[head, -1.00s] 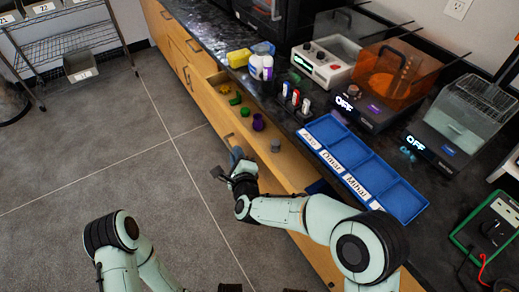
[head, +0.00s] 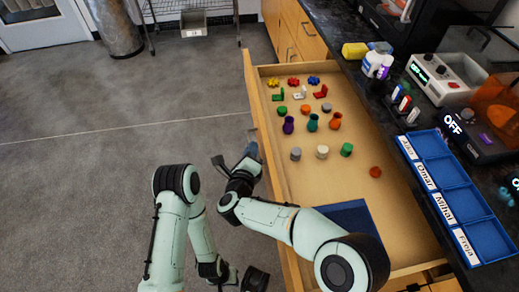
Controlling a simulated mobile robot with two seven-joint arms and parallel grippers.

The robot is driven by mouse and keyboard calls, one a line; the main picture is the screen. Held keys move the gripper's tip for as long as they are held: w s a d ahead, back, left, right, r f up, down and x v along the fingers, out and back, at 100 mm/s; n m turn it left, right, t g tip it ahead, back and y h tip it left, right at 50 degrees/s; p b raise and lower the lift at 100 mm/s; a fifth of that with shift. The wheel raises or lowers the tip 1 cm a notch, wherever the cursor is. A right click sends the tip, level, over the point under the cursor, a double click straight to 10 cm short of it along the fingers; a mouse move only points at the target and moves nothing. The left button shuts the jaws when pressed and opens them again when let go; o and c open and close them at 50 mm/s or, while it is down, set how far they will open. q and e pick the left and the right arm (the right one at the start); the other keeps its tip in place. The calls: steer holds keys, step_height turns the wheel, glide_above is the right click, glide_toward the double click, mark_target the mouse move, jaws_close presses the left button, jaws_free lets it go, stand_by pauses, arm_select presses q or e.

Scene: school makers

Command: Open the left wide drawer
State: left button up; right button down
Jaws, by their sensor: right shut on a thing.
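The wide wooden drawer (head: 392,208) stands far out from the counter, and its inside shows in the head view. Its front panel (head: 262,120) faces the open floor on the left. My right gripper (head: 250,152) is at the outer side of that panel, shut on the drawer's handle, which the gripper mostly hides. My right forearm passes over the near part of the drawer. My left gripper (head: 243,279) is low at the bottom edge, apart from the drawer, and its jaws are not clear.
The drawer holds several small coloured pieces, such as a teal vase (head: 312,123), a red disc (head: 375,172) and a dark blue panel (head: 352,218). A blue name-labelled tray (head: 470,212) lies on the dark counter. The grey floor (head: 90,190) at left is clear.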

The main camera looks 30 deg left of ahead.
arm_select(q)
steer(key=shift+s+a, duration=0.25)
steer(key=shift+a, duration=0.05)
arm_select(e)
steer(key=shift+s+a, duration=0.45)
steer(key=shift+a, duration=0.1)
steer(key=c, duration=1.5)
jaws_free()
steer(key=shift+o, duration=0.2)
